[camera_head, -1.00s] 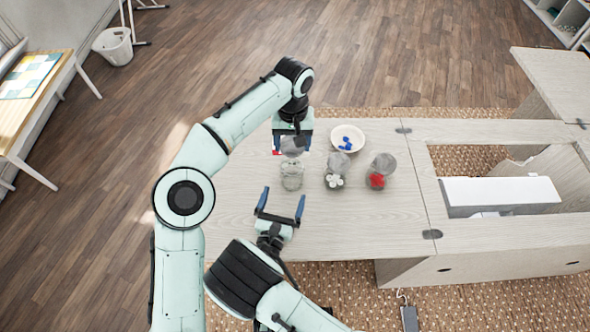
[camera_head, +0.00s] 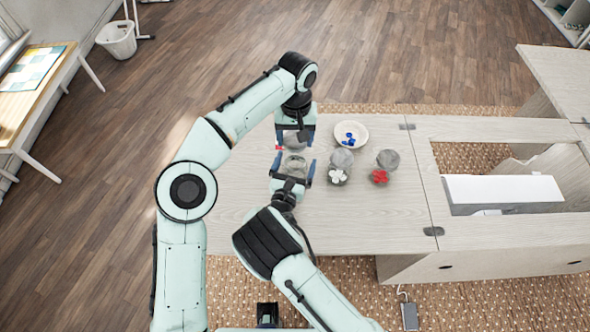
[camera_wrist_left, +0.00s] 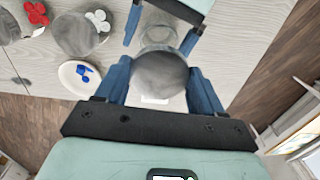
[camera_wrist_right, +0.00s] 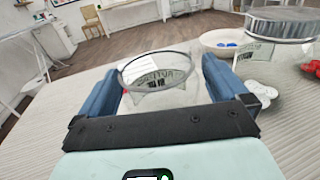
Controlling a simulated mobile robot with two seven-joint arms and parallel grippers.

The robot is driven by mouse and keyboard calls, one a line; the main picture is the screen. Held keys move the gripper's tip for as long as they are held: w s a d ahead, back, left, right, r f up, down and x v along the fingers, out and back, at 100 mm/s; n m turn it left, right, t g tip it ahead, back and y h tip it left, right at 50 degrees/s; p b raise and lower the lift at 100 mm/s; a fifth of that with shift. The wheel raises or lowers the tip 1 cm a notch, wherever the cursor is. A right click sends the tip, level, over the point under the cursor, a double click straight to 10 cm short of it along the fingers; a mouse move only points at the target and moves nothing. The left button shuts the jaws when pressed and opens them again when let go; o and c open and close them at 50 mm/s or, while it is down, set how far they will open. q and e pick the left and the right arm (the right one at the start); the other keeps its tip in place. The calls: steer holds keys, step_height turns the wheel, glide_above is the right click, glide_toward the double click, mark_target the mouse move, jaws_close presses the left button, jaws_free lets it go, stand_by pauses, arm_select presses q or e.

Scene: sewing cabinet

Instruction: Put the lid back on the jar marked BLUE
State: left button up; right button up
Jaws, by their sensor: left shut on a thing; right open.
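My left gripper (camera_head: 296,136) is shut on a round grey lid (camera_head: 294,142) above the back part of the table. In the left wrist view the lid (camera_wrist_left: 160,73) sits between the fingers and partly covers an open, clear glass jar (camera_wrist_left: 160,37). The jar (camera_head: 293,166) stands upright and looks empty. My right gripper (camera_head: 293,164) is open, with a finger on either side of it. In the right wrist view the jar (camera_wrist_right: 158,75) shows its open rim and a label whose wording I cannot make out. Whether the fingers touch the glass is unclear.
A jar with white pieces (camera_head: 338,176) and a jar with red pieces (camera_head: 380,176), both with grey tops, stand to the right. A pale bowl (camera_head: 361,141) with blue pieces is behind them. A small red thing (camera_head: 278,148) lies beside the lid. The table's front is clear.

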mark_target(295, 155)
steer(key=shift+w+d, duration=0.2)
steer(key=shift+w, duration=0.5)
steer(key=c, duration=1.4)
arm_select(q)
steer(key=shift+f, duration=2.5)
steer(key=shift+f, duration=0.85)
steer(key=shift+f, duration=0.55)
